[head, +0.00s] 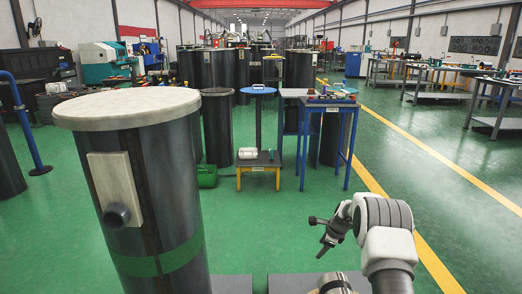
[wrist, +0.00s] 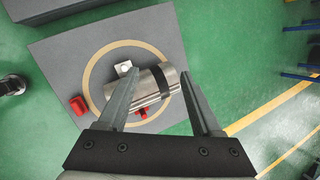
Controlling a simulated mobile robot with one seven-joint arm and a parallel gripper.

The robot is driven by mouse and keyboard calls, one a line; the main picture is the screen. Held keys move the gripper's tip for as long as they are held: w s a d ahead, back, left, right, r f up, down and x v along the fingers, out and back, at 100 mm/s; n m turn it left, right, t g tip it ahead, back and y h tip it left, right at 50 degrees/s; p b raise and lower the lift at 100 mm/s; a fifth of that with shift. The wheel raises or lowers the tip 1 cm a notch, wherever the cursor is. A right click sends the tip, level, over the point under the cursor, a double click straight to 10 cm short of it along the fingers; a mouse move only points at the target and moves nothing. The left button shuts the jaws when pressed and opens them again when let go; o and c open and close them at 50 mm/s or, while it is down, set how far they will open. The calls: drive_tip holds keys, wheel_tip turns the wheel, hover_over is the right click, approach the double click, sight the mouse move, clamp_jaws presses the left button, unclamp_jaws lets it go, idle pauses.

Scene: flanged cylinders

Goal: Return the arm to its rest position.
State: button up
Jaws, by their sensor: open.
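My gripper (head: 322,233) is at the lower right of the head view, at the end of my bent white and grey arm. In the wrist view my gripper (wrist: 158,72) has its two dark fingers spread wide, with nothing held. Beyond the fingers a silver metal cylinder (wrist: 152,84) with a black band lies on its side on a grey plate (wrist: 60,58), inside a tan ring. The cylinder appears apart from the fingers. Part of a silver cylinder (head: 336,284) also shows at the bottom of the head view.
A large dark cylinder (head: 165,215) with a pale round lid stands close at left. A small red block (wrist: 78,105) lies beside the tan ring. A yellow table (head: 258,163) and blue table (head: 331,106) stand ahead. Green floor is open at right.

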drive_tip(key=s+a+r+n, duration=0.2)
drive_tip(key=s+r+n, duration=0.3)
drive_tip(key=r, duration=0.5)
drive_tip(key=s+a+r+n, duration=0.2)
drive_tip(key=s+r, duration=0.4)
drive_tip(key=r, duration=0.4)
drive_tip(key=s+a+r+n, duration=0.2)
drive_tip(key=s+r+n, duration=0.3)
drive_tip(key=r, duration=0.5)
drive_tip(key=s+a+r+n+t+h, duration=0.15)
drive_tip(key=s+r+n, duration=0.35)
drive_tip(key=s, duration=1)
drive_tip(key=s+n, duration=0.5)
drive_tip(key=s, duration=1.1)
wheel_tip(320, 180, up, 24)
drive_tip(key=p, duration=2.4)
drive_tip(key=shift+a+f, duration=0.15)
drive_tip(key=shift+a, duration=0.2)
drive_tip(key=shift+s+f+h, duration=0.1)
drive_tip(key=shift+f+h, duration=0.05)
drive_tip(key=shift+h, duration=0.1)
